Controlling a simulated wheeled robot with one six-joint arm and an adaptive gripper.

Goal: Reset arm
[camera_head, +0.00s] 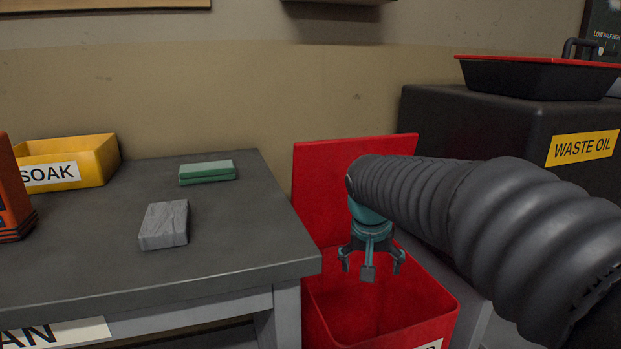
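My gripper (370,262) is in the middle of the view, pointing down over the opening of a red bin (433,303). Its teal body hangs from my black ribbed arm, which reaches in from the right. Its dark fingers are spread apart, and nothing shows between them. The bin's red lid (335,180) stands upright behind the gripper. The part of the bin's inside that shows looks empty, but some of it is hidden.
A grey table (255,235) at left holds a grey block (164,225), a green pad (208,172), a yellow SOAK bin (95,160) and an orange container (12,200). A black WASTE OIL box (480,120) with a black, red-rimmed tray (535,78) stands at right.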

